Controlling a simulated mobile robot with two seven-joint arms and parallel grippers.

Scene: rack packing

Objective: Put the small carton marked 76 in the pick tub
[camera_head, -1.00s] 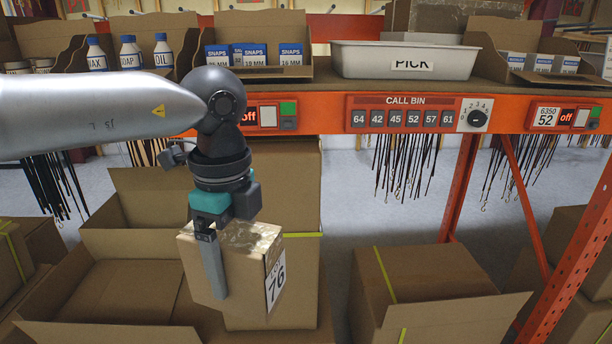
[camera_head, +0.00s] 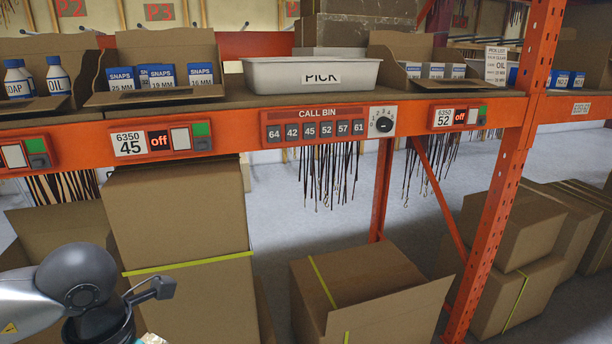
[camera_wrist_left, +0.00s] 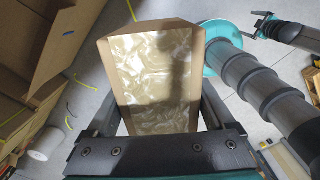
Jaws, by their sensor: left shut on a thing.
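My left gripper (camera_wrist_left: 160,108) is shut on a small brown carton (camera_wrist_left: 150,75), with one finger on each side of it, in the left wrist view. The carton's tape-covered face points at the camera. Its number is hidden there. In the head view only my left wrist shows at the bottom left; the gripper and nearly all of the carton are below the frame. The pick tub (camera_head: 300,79), pale grey and labelled PICK, stands on the shelf at upper middle. Its inside is barely visible.
An orange shelf beam (camera_head: 230,139) with call-bin panels runs below the tub. Open boxes of SNAPS packets (camera_head: 160,76) and small cartons (camera_head: 434,70) flank the tub. An orange post (camera_head: 500,190) stands to the right. Large cartons (camera_head: 180,222) stand below.

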